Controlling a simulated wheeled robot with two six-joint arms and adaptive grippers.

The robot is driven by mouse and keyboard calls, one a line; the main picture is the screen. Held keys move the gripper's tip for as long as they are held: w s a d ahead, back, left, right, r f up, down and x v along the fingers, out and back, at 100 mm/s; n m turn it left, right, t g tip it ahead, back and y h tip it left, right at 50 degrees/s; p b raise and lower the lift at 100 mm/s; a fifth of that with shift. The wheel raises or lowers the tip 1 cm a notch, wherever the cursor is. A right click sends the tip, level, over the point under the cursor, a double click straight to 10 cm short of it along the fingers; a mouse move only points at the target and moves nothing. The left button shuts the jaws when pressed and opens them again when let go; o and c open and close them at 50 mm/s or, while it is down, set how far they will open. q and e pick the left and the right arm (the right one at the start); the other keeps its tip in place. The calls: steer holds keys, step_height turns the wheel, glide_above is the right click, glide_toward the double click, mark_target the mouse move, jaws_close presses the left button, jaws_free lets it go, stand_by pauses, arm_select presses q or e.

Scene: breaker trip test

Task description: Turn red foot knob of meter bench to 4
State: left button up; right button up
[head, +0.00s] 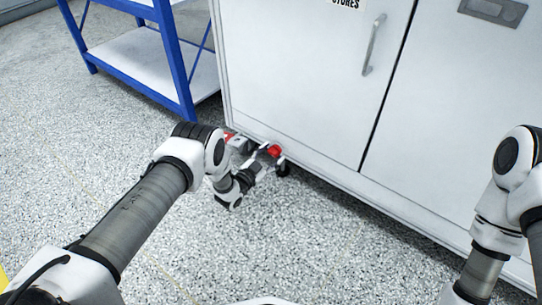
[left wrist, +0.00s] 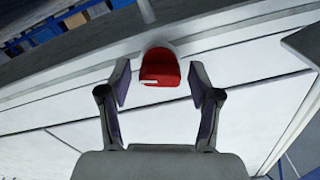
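The red foot knob (head: 274,151) sits low at the bottom edge of a white cabinet-like bench (head: 300,90) in the head view. In the left wrist view the red knob (left wrist: 160,68) shows a short white mark near its lower left edge; no numbers are readable. My left gripper (head: 273,158) is low near the floor at the knob. In the left wrist view its two fingers (left wrist: 161,82) are apart on either side of the knob, with a narrow gap showing on each side. My right gripper is outside the view; only its arm shows at the right edge.
A blue-framed shelf (head: 185,70) with white boards stands left of the bench. A red patch (head: 229,137) shows near the bench's lower left corner, partly hidden by my left arm. The bench door has a metal handle (head: 374,45) and a partly cut-off label. The speckled floor in front is clear.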

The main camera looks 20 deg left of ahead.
arm_select(q)
steer(key=c, duration=0.8)
steer(key=shift+n, duration=0.5)
steer(key=n, duration=0.2)
steer(key=shift+n, duration=0.4)
steer(key=n, duration=0.4)
steer(key=shift+p, duration=0.3)
steer(key=n, duration=0.6)
steer(key=shift+n, duration=0.4)
steer(key=n, duration=0.6)
steer(key=shift+n, duration=0.3)
